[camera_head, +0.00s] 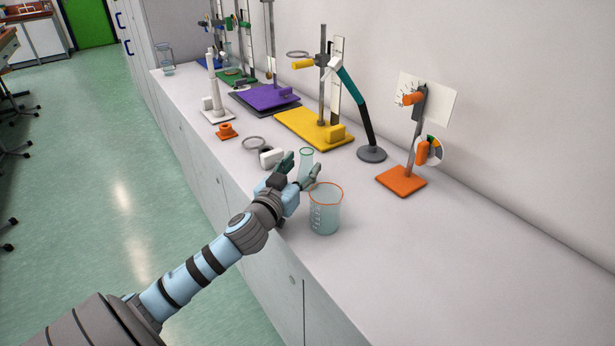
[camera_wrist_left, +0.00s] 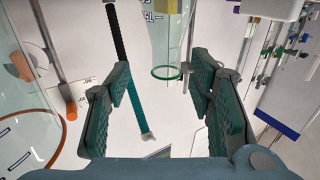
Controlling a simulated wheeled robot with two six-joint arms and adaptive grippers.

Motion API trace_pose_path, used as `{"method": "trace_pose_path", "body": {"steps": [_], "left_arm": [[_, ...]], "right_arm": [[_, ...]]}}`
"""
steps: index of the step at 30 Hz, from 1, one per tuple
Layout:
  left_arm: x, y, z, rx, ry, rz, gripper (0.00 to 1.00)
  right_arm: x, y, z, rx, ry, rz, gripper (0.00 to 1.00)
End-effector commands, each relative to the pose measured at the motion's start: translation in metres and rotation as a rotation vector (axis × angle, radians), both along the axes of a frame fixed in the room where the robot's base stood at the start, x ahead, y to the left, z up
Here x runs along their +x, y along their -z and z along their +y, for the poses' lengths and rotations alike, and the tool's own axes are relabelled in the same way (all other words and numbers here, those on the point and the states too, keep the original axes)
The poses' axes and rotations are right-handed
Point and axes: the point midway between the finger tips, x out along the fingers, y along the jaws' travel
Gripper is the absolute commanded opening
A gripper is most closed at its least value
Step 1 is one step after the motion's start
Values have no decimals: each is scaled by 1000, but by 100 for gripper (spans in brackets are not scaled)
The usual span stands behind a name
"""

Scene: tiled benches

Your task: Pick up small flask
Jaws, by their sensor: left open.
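The small flask (camera_head: 306,156) is a clear narrow glass vessel with a green rim. It stands upright on the white bench. My left gripper (camera_head: 299,169) is open at the flask, with one finger on either side of it in the head view; the fingers hide its lower part. In the left wrist view the flask (camera_wrist_left: 171,45) shows ahead of the open left gripper (camera_wrist_left: 160,82), between the two fingers in the picture. I cannot tell whether any finger touches it. My right gripper is not in view.
A larger beaker with an orange rim (camera_head: 325,212) stands close to the left gripper, near the front edge. A white block (camera_head: 271,158) and a ring (camera_head: 254,143) lie behind. Coloured stands line the wall. The bench's right part (camera_head: 460,250) is clear.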

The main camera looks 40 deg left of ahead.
Motion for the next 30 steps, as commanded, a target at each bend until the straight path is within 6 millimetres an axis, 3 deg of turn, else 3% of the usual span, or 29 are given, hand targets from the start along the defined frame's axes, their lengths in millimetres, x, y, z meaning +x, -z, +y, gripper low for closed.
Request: {"method": "trace_pose_path", "body": {"steps": [10,17,26,30], "left_arm": [[49,-1,18,-3,0,-1,49],[53,-1,19,0,2,1,49],[53,0,19,0,2,1,2],[53,0,19,0,2,1,0]], "right_arm": [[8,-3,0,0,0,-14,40],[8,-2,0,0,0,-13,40],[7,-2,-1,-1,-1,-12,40],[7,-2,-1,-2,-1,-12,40]]}}
